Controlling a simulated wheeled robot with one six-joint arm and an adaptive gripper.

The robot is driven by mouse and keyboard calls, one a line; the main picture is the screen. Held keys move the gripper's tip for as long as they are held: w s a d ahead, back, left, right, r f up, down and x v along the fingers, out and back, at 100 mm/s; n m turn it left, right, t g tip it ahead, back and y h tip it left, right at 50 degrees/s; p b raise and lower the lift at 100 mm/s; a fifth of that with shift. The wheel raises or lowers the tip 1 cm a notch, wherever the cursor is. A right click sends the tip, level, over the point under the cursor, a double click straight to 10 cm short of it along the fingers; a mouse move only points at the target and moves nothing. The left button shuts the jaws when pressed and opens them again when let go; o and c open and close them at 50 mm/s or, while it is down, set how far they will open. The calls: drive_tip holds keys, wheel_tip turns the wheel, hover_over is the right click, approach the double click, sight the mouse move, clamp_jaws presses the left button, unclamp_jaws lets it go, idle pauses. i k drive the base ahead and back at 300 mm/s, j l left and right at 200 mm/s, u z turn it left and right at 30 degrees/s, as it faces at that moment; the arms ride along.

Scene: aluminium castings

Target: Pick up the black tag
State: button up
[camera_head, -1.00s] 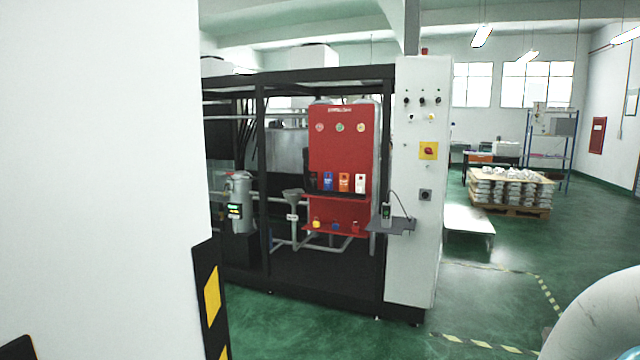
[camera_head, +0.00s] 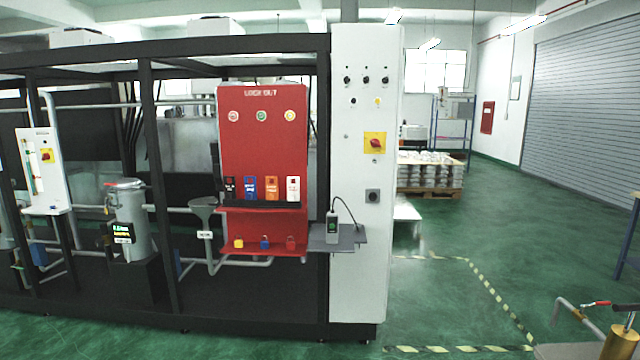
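The black tag (camera_head: 230,189) stands at the left end of a row of tags on the lower part of a red lockout board (camera_head: 262,140). To its right stand a blue tag (camera_head: 250,188), an orange tag (camera_head: 271,189) and a white tag (camera_head: 293,189). The board is fixed in a black machine frame, left of a white control cabinet. My gripper is not in view.
Yellow, blue and red padlocks sit on the board's lower shelf (camera_head: 285,248). A grey shelf (camera_head: 350,238) with a handheld device (camera_head: 332,228) juts out beside it. Green floor in front is clear. A brass-coloured cylinder (camera_head: 621,343) stands at lower right.

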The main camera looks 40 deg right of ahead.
sight(229, 189)
drive_tip(key=i+l+z, duration=0.15)
drive_tip(key=z, duration=0.2)
drive_tip(key=i+z, duration=0.75)
drive_tip(key=i+u, duration=0.3)
drive_tip(key=i, duration=0.3)
drive_tip(key=i+l+u, duration=0.25)
drive_tip(key=i, duration=0.35)
drive_tip(key=i+j+u, duration=0.1)
drive_tip(key=i+u, duration=0.35)
drive_tip(key=i+l+u, duration=0.1)
drive_tip(key=i+u, duration=0.4)
drive_tip(key=i+l+u, duration=0.45)
drive_tip(key=i, duration=0.15)
drive_tip(key=i+j, duration=0.05)
drive_tip(key=j, duration=0.05)
